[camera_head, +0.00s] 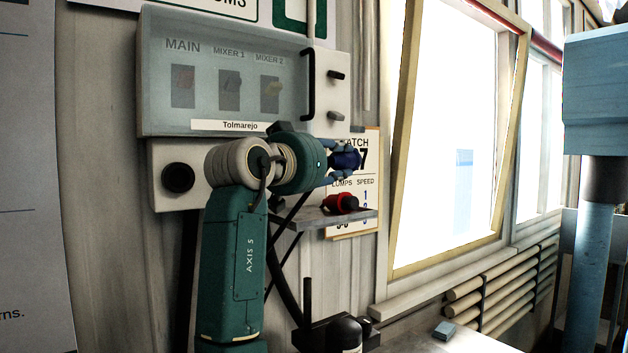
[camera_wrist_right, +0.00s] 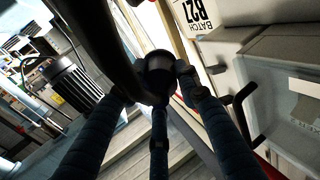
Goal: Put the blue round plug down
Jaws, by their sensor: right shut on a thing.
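My right gripper (camera_head: 338,162) is shut on the blue round plug (camera_head: 347,158) and holds it in the air, above the small wall shelf (camera_head: 305,219). In the right wrist view the plug (camera_wrist_right: 158,74) looks dark and round between the blue fingers (camera_wrist_right: 158,98). A red plug (camera_head: 341,203) with a dark part lies on the shelf, below the held plug and apart from it. My left gripper is not in view.
A wall cabinet (camera_head: 205,85) with a clear door, a black handle (camera_head: 308,84) and several switches is behind my arm. A batch sign (camera_head: 369,188) hangs behind the shelf. A tilted-open window (camera_head: 400,150) is to the right. The shelf's front right part looks bare.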

